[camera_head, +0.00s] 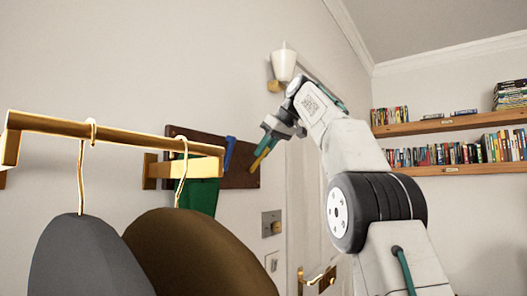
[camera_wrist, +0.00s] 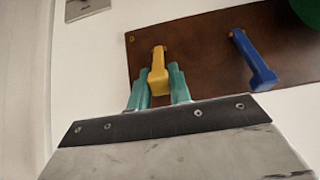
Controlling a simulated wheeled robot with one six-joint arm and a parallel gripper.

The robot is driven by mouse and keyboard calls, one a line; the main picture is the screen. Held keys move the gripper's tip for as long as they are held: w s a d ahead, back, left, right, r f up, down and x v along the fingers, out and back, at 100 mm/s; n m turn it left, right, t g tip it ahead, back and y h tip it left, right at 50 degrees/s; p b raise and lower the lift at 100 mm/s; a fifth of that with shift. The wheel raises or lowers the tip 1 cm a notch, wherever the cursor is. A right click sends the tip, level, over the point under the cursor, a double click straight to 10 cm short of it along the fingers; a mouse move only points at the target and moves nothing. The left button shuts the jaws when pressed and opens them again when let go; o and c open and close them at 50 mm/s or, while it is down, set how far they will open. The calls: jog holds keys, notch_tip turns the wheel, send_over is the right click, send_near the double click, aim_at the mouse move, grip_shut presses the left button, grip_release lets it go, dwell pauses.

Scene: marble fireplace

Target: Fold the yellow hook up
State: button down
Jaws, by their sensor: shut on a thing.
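The yellow hook (camera_wrist: 158,74) is fixed near one end of a dark brown wooden board (camera_wrist: 195,45) on the wall. In the wrist view my gripper (camera_wrist: 159,80) has its two green fingers on either side of the hook's lower, outer part, shut on it. In the head view the yellow hook (camera_head: 262,158) shows as a slanted bar just below my gripper (camera_head: 267,146), at the right end of the board (camera_head: 244,172). A blue hook (camera_wrist: 252,60) stands beside it on the board, apart from my fingers. The yellow hook's exact angle is hard to tell.
A gold rail (camera_head: 100,131) with hangers and dark grey (camera_head: 85,260) and brown (camera_head: 195,255) rounded items stands left, in front of the board. A green item (camera_head: 203,197) hangs at the board. A wall lamp (camera_head: 283,65), a door handle (camera_head: 316,276) and bookshelves (camera_head: 450,124) are around.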

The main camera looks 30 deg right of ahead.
jog(key=shift+r, duration=0.1)
jog(key=c, duration=1.3)
grip_release()
jog(key=s+d, duration=0.2)
jog(key=s, duration=0.2)
jog(key=s+d+r, duration=0.1)
jog(key=s+d, duration=0.1)
jog(key=s, duration=0.2)
jog(key=s+d+r, duration=0.1)
jog(key=s+d, duration=0.1)
jog(key=s, duration=0.2)
jog(key=shift+s, duration=0.35)
